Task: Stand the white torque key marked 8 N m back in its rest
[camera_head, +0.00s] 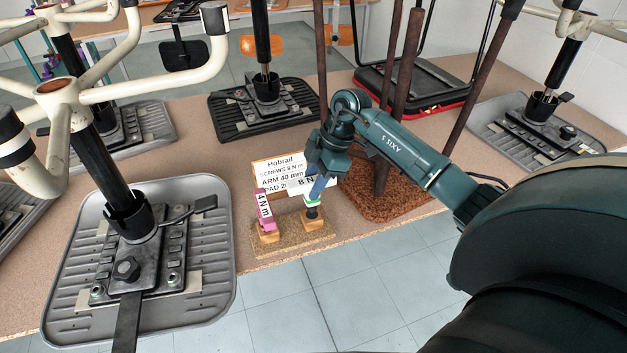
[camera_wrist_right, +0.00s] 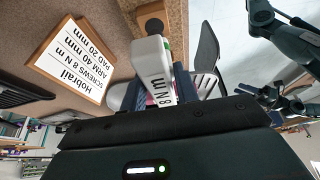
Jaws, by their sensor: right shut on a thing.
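The white torque key marked 8 N m (camera_wrist_right: 152,60) is in my right gripper (camera_head: 319,187), whose blue fingers are shut on it. In the head view its white label (camera_head: 299,186) shows partly behind the gripper. The key stands roughly upright, with a green band (camera_head: 312,203) and a dark lower end. That lower end is right over a small wooden block (camera_head: 313,224), its rest; I cannot tell whether it is seated or just above. The block also shows in the wrist view (camera_wrist_right: 148,12).
A pink key marked 4 N m (camera_head: 265,212) stands in the neighbouring block (camera_head: 268,238) on the same cork mat (camera_head: 290,241). A Hobrail card (camera_head: 279,170) stands behind.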

